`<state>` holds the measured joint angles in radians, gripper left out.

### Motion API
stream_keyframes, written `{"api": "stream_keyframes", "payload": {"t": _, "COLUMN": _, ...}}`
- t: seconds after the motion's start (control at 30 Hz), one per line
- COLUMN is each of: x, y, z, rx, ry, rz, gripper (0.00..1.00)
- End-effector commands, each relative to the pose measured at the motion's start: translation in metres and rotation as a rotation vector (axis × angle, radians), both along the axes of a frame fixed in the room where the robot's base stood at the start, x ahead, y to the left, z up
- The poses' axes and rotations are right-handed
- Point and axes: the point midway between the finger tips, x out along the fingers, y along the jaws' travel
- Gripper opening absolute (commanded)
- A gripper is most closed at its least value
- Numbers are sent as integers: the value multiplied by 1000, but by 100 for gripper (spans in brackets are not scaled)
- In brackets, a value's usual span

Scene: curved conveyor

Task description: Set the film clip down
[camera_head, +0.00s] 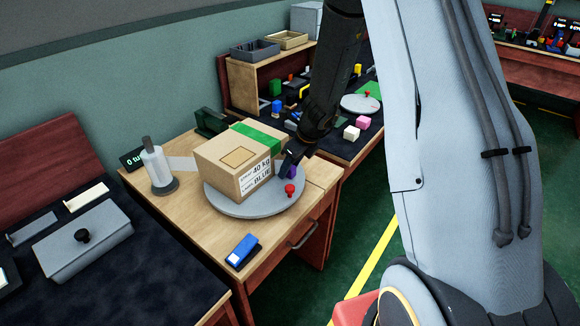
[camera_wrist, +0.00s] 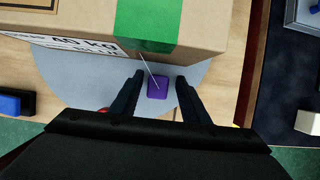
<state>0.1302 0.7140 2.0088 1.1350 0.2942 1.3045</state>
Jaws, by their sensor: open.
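A small purple block (camera_wrist: 158,87), seemingly the film clip, is at the grey round turntable (camera_head: 249,210), beside the cardboard box (camera_head: 222,177). A thin pale line runs from it up toward the box. In the head view the purple clip (camera_head: 292,172) is partly hidden by my gripper. My gripper (camera_wrist: 157,90) is open, with one finger on each side of the clip. I cannot tell whether the fingers touch it. In the head view my gripper (camera_head: 287,163) reaches down at the box's right side. The box carries green tape (camera_wrist: 149,22) and a "40 kg" label.
A red knob (camera_head: 290,190) stands on the turntable's front edge. A blue stapler-like object (camera_head: 243,250) lies at the desk's front. A film roll on a stand (camera_head: 158,167) is left of the box. The wooden desk (camera_head: 205,235) is clear between them.

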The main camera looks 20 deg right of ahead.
Motion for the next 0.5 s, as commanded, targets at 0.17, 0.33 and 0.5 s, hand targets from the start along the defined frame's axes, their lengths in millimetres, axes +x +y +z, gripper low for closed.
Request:
{"api": "stream_keyframes", "payload": {"t": 0.17, "x": -2, "y": -2, "z": 13, "rx": 1, "ry": -3, "rz": -2, "gripper": 42}}
{"api": "stream_keyframes", "payload": {"t": 0.33, "x": -12, "y": -10, "z": 43, "rx": 0, "ry": -5, "rz": 0, "gripper": 42}}
{"api": "stream_keyframes", "payload": {"t": 0.5, "x": -23, "y": -18, "z": 76, "rx": -1, "ry": -3, "rz": 0, "gripper": 42}}
